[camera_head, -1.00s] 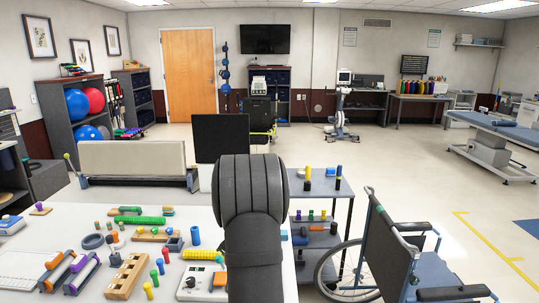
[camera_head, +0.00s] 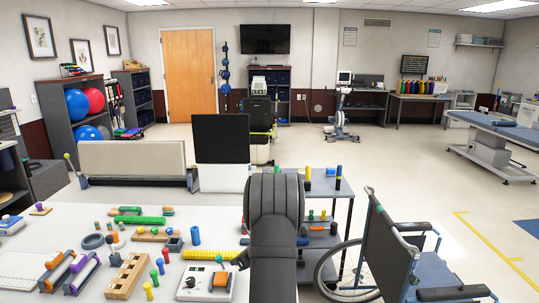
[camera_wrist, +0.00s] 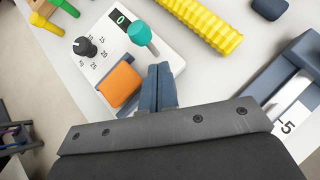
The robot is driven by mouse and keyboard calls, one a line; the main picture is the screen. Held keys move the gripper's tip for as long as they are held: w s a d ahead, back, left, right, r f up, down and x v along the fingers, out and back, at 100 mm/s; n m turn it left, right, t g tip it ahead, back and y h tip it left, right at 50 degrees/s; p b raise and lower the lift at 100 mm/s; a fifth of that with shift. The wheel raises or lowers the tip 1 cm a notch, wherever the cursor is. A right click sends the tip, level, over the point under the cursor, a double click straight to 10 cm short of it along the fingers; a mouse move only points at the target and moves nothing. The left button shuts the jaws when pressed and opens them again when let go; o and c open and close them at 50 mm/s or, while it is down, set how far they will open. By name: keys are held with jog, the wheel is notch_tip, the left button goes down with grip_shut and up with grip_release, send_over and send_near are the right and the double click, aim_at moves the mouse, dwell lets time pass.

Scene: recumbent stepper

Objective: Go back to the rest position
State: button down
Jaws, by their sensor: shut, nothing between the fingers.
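My gripper (camera_wrist: 162,82) shows in the wrist view with its two blue-grey fingers pressed together and nothing between them. Its tips are over the white control box (camera_wrist: 82,48), just right of the orange button (camera_wrist: 119,86). I cannot tell whether they touch the box. The box also has a black knob (camera_wrist: 84,47), a teal knob (camera_wrist: 140,33) and a small display reading 0. In the head view, the box (camera_head: 207,284) stands at the front of the white table, left of my arm. The fingers are mostly hidden there by my arm.
A yellow ridged roller (camera_head: 202,254) lies behind the box. A wooden peg block (camera_head: 126,276), a green roller (camera_head: 139,221) and several loose pegs are to the left. A small trolley (camera_head: 345,187) and a wheelchair (camera_head: 385,250) stand right of the table.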

jog(key=shift+d+f+m+y, duration=0.3)
jog(key=shift+d+f+y, duration=0.4)
jog(key=shift+y, duration=0.4)
jog(key=shift+s+d+f, duration=0.25)
jog(key=shift+s+d, duration=0.7)
jog(key=shift+d, duration=0.3)
